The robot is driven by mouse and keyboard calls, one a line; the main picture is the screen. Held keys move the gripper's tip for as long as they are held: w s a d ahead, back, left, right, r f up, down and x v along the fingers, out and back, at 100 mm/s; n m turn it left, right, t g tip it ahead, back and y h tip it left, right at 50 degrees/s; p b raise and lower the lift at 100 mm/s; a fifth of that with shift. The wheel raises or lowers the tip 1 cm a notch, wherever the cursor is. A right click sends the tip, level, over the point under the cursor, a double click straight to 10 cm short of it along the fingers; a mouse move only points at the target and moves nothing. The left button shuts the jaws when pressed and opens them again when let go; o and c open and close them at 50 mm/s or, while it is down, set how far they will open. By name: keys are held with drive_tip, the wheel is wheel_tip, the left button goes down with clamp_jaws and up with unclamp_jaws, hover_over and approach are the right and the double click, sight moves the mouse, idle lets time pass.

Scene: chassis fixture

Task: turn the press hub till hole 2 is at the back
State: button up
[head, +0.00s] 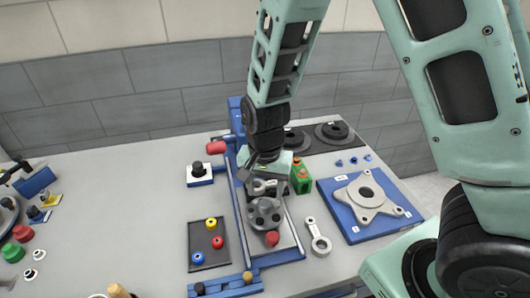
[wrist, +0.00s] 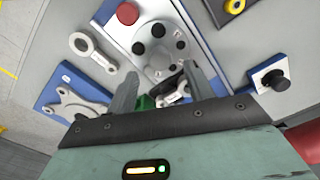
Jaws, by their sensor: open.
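The press hub (head: 263,213) is a grey disc with several dark round holes, on the blue-edged press bed. In the wrist view the hub (wrist: 150,42) lies just beyond my fingertips, with a red knob (wrist: 128,13) at its far side. The hole numbers are too small to read, so I cannot tell which is hole 2. My gripper (head: 264,182) is above the hub's back side, pointing down. In the wrist view my gripper (wrist: 157,78) has its two fingers apart with nothing clamped between them. I cannot tell whether a finger touches the hub.
A green bottle (head: 300,178) stands close to the right of my gripper. A grey link (head: 318,238) and a blue plate (head: 341,208) with a star-shaped casting lie to the right. A dark tray (head: 207,253) with coloured rings lies left. The table's far left middle is clear.

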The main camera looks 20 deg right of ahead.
sight(265, 203)
wheel_tip(265, 203, up, 13)
drive_tip(key=shift+r, duration=0.15)
idle(0.5)
drive_tip(key=s+a+f+n+b, duration=0.1)
drive_tip(key=s+a+n, duration=0.2)
drive_tip(key=s+n, duration=0.4)
drive_tip(key=s+a+f+n+b, duration=0.1)
drive_tip(key=s+a+n, duration=0.2)
drive_tip(key=s+n, duration=0.5)
drive_tip(key=s, duration=0.3)
drive_tip(key=shift+s+a+f+y, duration=0.15)
drive_tip(key=shift+f+y, duration=0.15)
